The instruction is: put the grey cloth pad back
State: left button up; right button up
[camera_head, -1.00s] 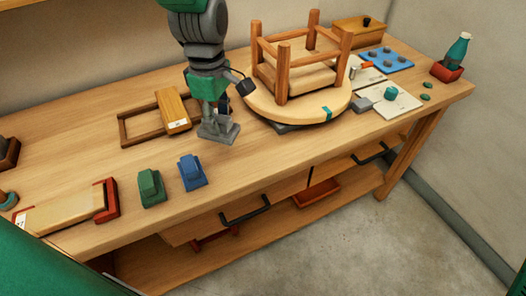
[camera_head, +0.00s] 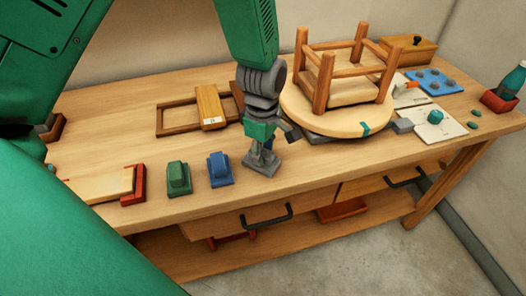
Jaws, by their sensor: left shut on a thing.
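My left gripper (camera_head: 263,138) comes down from the top middle and is shut on a grey pad (camera_head: 262,164), which has a flat base below the fingers. The fingers hide its upper part. It is over the front middle of the bench, right of the blue pad (camera_head: 220,168). I cannot tell whether its base touches the bench. The green pad (camera_head: 178,178) stands left of the blue one, of similar shape. My right gripper is not in view.
An upturned stool (camera_head: 330,117) rests on a turntable to the right. A wooden frame with a block (camera_head: 210,107) lies behind the pads. A red-ended board (camera_head: 105,185) is at left. Cards (camera_head: 440,122), a blue tray (camera_head: 434,82) and a bottle (camera_head: 511,82) are at far right.

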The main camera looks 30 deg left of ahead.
pick_arm(q)
jog(key=shift+s, duration=0.1)
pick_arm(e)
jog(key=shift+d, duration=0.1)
pick_arm(q)
jog(key=o, duration=1)
jog(key=shift+a+f, duration=0.1)
jog(key=shift+c, duration=0.2)
jog(key=shift+o, duration=0.8)
jog(key=shift+a, duration=0.35)
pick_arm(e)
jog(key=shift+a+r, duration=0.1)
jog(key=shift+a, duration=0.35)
pick_arm(q)
notch_tip(320, 180, up, 12)
jog(key=p, duration=0.1)
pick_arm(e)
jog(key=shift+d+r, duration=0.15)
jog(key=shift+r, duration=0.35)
pick_arm(q)
jog(key=shift+d, duration=0.2)
